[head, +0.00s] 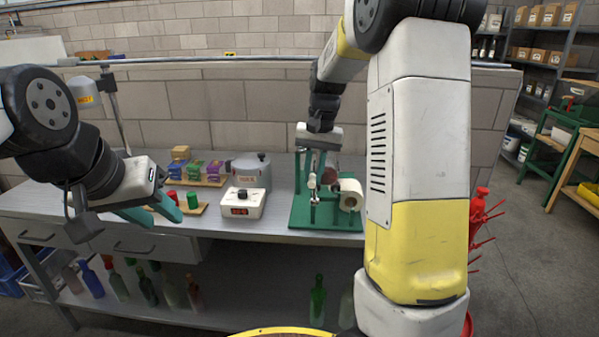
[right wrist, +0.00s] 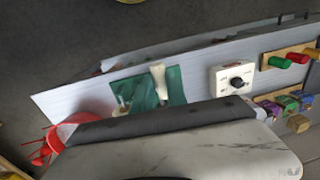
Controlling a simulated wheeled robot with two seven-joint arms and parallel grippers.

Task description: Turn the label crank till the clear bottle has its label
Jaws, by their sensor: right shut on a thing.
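The green label machine (head: 300,212) stands on the bench right of centre, with a white label roll (head: 351,194) on its right side. My right gripper (head: 318,172) reaches down over the machine from above, its fingers shut at the crank; the crank is mostly hidden, and the exact grip is hard to see. A small dark red round part (head: 329,177) shows beside the fingers. I cannot make out the clear bottle or its label. In the right wrist view the machine's green base (right wrist: 146,94) shows beyond the wrist. My left gripper (head: 150,212) is open and empty at the bench's front left.
Coloured boxes (head: 196,170) and red and green cylinders (head: 193,200) sit on wooden boards further left. Several bottles (head: 146,287) stand on the shelf below.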

